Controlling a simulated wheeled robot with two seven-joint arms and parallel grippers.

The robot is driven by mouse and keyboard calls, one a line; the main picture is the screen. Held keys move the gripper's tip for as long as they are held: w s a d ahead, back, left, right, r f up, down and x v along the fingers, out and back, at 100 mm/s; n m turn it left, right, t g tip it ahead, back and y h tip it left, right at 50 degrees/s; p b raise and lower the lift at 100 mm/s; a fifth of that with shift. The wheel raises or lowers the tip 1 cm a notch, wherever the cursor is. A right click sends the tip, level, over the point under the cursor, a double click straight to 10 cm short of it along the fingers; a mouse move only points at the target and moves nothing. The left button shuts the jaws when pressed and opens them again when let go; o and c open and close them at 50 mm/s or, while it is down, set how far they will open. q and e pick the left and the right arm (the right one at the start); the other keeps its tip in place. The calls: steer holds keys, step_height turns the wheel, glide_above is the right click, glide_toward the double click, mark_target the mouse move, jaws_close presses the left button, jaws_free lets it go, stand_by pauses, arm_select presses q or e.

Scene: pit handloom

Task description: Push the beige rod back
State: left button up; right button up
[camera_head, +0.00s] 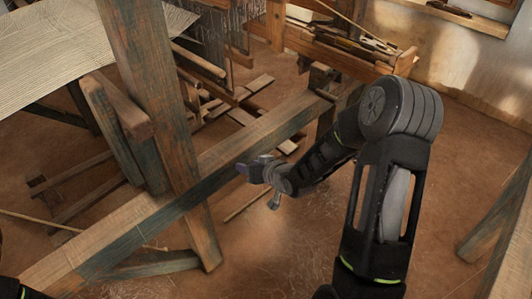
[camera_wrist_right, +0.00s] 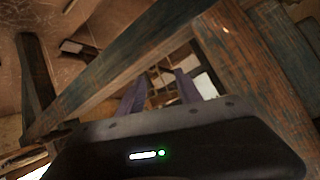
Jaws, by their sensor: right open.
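Several pale rods show in the head view, and I cannot tell which is the task's beige rod. A short, thick beige rod (camera_head: 198,58) sticks out of the loom behind the upright post. A long thin beige rod (camera_head: 45,219) lies low at the left and passes behind the frame. My right gripper (camera_head: 255,168) is in front of the long floor beam, right of the upright post, and touches neither rod. In the wrist view its two fingers (camera_wrist_right: 160,88) stand apart with nothing clear between them. My left gripper is out of view.
The thick upright post (camera_head: 150,80) and the long slanting beam (camera_head: 110,235) stand close to my right gripper. Cloth (camera_head: 60,45) is stretched at the upper left. A wooden frame (camera_head: 505,240) stands at the right. Bare floor (camera_head: 290,255) lies below the gripper.

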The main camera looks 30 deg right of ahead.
steer(key=shift+a+f, duration=0.3)
steer(key=shift+a, duration=0.5)
steer(key=n+t+y+p, duration=0.3)
steer(key=n+t, duration=0.3)
steer(key=n, duration=0.2)
glide_toward(223, 74)
steer(key=x, duration=0.5)
steer(key=shift+w, duration=0.1)
steer(key=shift+m, duration=0.3)
